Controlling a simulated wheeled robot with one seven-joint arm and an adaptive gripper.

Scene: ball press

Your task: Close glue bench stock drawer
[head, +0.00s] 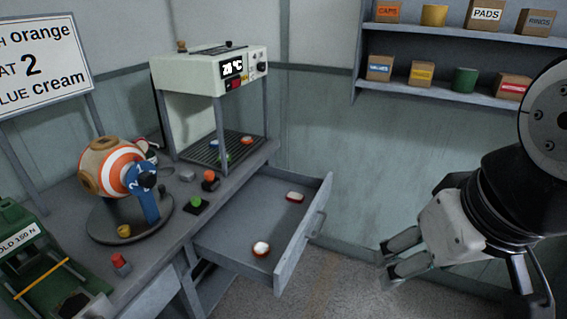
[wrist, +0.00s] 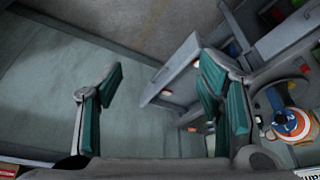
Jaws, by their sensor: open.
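The grey stock drawer (head: 235,222) stands pulled out from the bench below the white heater box in the head view. Its front panel (head: 301,244) carries a bar handle (head: 316,226).
The bench (head: 60,200) holds a striped orange ball (head: 118,168) in a stand, several coloured buttons and a green press (head: 50,265). The heater box (head: 210,70) stands at the back. A wall shelf (head: 445,92) holds boxes. Floor (head: 335,285) between drawer and gripper is clear.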

